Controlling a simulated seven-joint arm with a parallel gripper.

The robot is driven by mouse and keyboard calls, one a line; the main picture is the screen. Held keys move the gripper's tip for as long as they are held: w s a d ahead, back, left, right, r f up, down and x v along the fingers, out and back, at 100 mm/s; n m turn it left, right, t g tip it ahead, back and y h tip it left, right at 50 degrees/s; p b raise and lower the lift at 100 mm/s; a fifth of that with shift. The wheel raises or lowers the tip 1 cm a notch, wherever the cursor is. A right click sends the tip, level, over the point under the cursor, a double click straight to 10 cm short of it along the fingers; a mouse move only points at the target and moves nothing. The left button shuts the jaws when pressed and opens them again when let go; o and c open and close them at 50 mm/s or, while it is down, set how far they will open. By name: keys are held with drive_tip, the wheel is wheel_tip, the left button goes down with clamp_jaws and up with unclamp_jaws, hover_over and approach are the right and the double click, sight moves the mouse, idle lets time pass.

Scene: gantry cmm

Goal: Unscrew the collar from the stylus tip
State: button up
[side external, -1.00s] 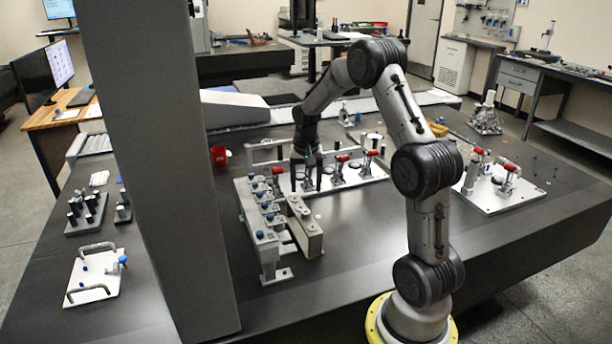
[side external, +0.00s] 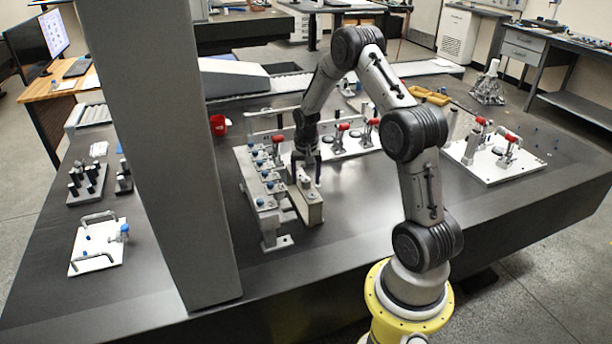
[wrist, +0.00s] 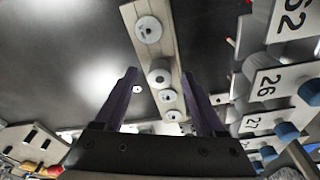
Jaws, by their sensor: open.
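A pale grey bar (side external: 312,210) stands beside a rack with blue knobs and carries small upright round parts. In the wrist view the bar (wrist: 143,14) runs up the middle with several pale round pieces on top. One taller cylinder (wrist: 159,78) lies between my finger lines. I cannot tell for sure which pieces are the stylus tip and the collar. My gripper (side external: 307,172) is over the back end of the bar, fingers pointing down. In the wrist view my gripper (wrist: 160,73) is open, its two dark fingers apart on either side of the bar, with nothing visibly held.
The rack (side external: 265,207) with blue knobs stands close on the bar's left; its numbered tags (wrist: 268,90) show in the wrist view. A plate (side external: 345,140) with red-handled clamps lies behind. A thick grey column (side external: 165,150) stands left. The table right of the bar is clear.

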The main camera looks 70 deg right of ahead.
clamp_jaws()
drive_tip(key=n, duration=0.5)
drive_tip(key=shift+t, duration=0.3)
drive_tip(key=shift+n+y, duration=0.3)
drive_tip(key=shift+n, duration=0.3)
drive_tip(key=n, duration=0.4)
drive_tip(key=shift+w+a+y, duration=0.1)
drive_tip(key=shift+y, duration=0.2)
